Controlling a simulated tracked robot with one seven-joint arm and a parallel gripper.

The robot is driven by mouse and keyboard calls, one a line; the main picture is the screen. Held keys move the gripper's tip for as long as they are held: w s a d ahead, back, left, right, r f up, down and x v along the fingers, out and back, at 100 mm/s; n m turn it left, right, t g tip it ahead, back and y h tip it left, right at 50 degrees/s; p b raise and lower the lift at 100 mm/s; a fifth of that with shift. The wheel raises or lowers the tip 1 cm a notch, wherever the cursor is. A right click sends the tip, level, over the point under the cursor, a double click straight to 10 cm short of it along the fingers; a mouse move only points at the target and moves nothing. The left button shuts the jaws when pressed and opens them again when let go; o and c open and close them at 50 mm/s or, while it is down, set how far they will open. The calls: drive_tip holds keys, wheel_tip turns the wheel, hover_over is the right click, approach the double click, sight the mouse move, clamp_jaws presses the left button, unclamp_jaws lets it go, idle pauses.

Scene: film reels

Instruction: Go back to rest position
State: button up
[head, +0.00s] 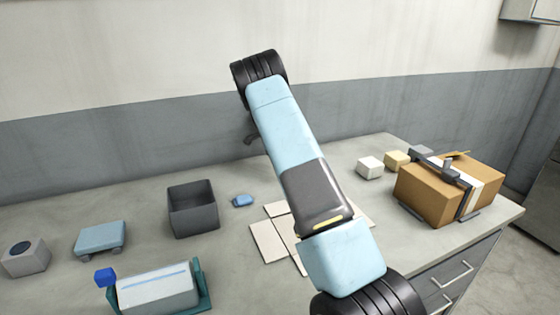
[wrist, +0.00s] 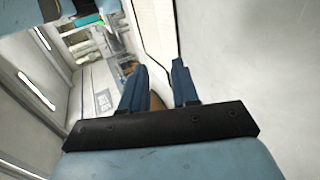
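My arm (head: 288,130) is raised across the middle of the head view, above the counter. My gripper (wrist: 159,66) shows in the wrist view as two blue fingers standing apart, with nothing seen held between them. A small brownish patch shows low between the fingers; I cannot tell what it is. In the head view the gripper is mostly hidden behind the arm.
On the counter (head: 145,205) stand a dark open bin (head: 193,212), a light blue block (head: 100,238), a grey box in a teal holder (head: 158,288) and a strapped cardboard box (head: 425,192). Pale flat tiles (head: 268,241) lie under the arm. A wall (head: 120,135) rises behind.

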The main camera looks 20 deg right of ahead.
idle(0.3)
drive_tip(key=s+a+r+n+t, duration=0.2)
drive_tip(key=s+r+n+t, duration=0.2)
drive_tip(key=s+r, duration=0.5)
drive_tip(key=s+a+r+n+t, duration=0.3)
drive_tip(key=s+r+n+t, duration=0.3)
drive_tip(key=r, duration=0.5)
drive_tip(key=s+a+r+n+t, duration=0.1)
drive_tip(key=s+n+t, duration=0.3)
drive_tip(key=s, duration=0.7)
drive_tip(key=s+a+r+n+t, duration=0.2)
drive_tip(key=s+a+n+t, duration=0.2)
drive_tip(key=s, duration=0.6)
drive_tip(key=shift+s+a, duration=0.35)
idle(0.9)
